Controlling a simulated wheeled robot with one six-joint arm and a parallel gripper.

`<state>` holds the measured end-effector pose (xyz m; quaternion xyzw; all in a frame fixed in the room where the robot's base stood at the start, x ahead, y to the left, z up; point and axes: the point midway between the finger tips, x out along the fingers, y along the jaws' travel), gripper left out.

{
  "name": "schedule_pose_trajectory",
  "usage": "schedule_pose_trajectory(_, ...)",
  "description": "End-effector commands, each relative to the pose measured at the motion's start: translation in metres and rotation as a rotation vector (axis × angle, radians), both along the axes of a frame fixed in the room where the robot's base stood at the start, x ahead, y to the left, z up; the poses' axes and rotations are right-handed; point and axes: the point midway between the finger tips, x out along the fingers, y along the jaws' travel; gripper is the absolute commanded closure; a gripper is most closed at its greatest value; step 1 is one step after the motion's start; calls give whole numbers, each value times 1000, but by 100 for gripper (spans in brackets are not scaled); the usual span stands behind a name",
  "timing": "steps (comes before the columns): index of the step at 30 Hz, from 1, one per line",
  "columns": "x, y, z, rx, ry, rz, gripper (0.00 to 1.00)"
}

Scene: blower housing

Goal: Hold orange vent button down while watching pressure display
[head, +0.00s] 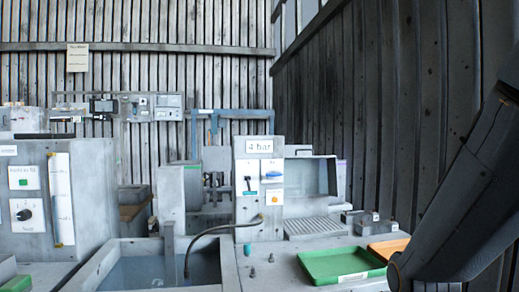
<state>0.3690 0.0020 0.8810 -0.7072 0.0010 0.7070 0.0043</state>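The orange vent button (274,197) is a small orange knob on a white plate on the front of a grey upright panel (246,222) near the middle of the head view. The pressure display (259,146) is at the top of the same panel and reads "4 bar". A blue handle (274,175) is just above the orange button, and a dark lever with a blue-green tip (248,186) is to its left. My dark arm crosses the right side, well apart from the panel. My gripper is out of view.
A dark curved hose (205,233) runs from the panel over a basin (150,271). A green tray (340,264) and an orange tray (388,248) lie on the counter at right. A grey cabinet with a dial (23,214) stands left. Small pegs (252,271) stand before the panel.

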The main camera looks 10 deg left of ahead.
Motion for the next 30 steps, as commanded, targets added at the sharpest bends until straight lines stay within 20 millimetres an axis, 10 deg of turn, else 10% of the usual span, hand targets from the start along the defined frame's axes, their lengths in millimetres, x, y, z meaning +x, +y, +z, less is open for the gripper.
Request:
schedule_pose_trajectory(20, 0, 0, 0, 0, 0, 0, 71)
schedule_pose_trajectory(26, 0, 0, 0, 0, 0, 0, 100)
schedule_pose_trajectory(30, 0, 0, 0, 0, 0, 0, 100)
